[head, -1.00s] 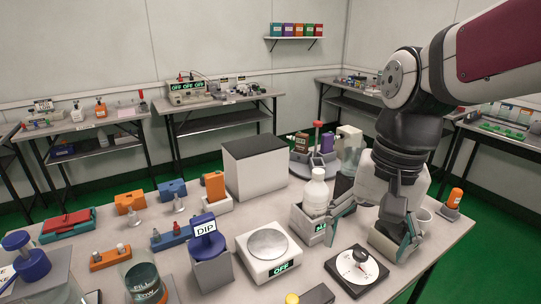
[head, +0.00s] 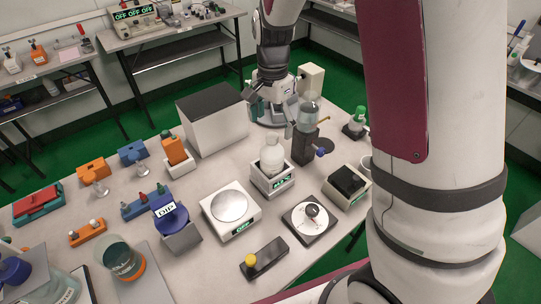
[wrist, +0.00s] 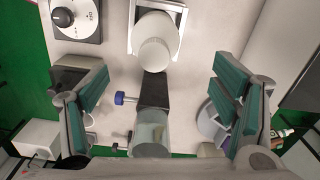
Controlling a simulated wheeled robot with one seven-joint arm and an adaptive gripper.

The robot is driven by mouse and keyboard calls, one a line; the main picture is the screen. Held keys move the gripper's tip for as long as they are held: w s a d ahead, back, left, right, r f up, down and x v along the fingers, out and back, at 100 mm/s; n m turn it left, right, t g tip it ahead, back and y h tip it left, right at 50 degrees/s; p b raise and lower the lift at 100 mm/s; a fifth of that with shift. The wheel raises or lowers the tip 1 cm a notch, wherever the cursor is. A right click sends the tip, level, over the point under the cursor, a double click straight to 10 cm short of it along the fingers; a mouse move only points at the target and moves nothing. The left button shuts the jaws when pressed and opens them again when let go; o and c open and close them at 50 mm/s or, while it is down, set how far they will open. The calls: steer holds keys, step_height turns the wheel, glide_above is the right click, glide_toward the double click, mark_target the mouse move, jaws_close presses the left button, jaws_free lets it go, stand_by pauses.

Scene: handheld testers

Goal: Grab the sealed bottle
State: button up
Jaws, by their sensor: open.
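A white bottle with a white cap (head: 271,157) stands upright in a small grey holder (head: 259,184) with a green display. The bottle also shows at the top of the wrist view (wrist: 157,35), cap towards the camera. My gripper (head: 271,112) is beyond the bottle in the head view, apart from it. In the wrist view my gripper (wrist: 158,88) is open with teal-padded fingers at left and right. The bottle lies ahead of the gap, touched by neither finger.
A dark stand with a clear vessel and blue knob (head: 306,146) is right of the bottle. It shows between the fingers in the wrist view (wrist: 152,115). A dial device (head: 310,219), a scale (head: 230,208) and a big white box (head: 214,122) stand near.

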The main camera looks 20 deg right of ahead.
mark_target(272, 151)
step_height(272, 151, down, 5)
steer(key=shift+f, duration=0.15)
steer(key=f, duration=0.2)
steer(key=s+f, duration=0.1)
steer(key=f, duration=0.1)
steer(key=shift+a+f, duration=0.15)
steer(key=shift+f, duration=0.05)
steer(key=shift+w+f, duration=0.1)
steer(key=shift+f, duration=0.45)
steer(key=shift+r, duration=0.1)
steer(key=c, duration=1.8)
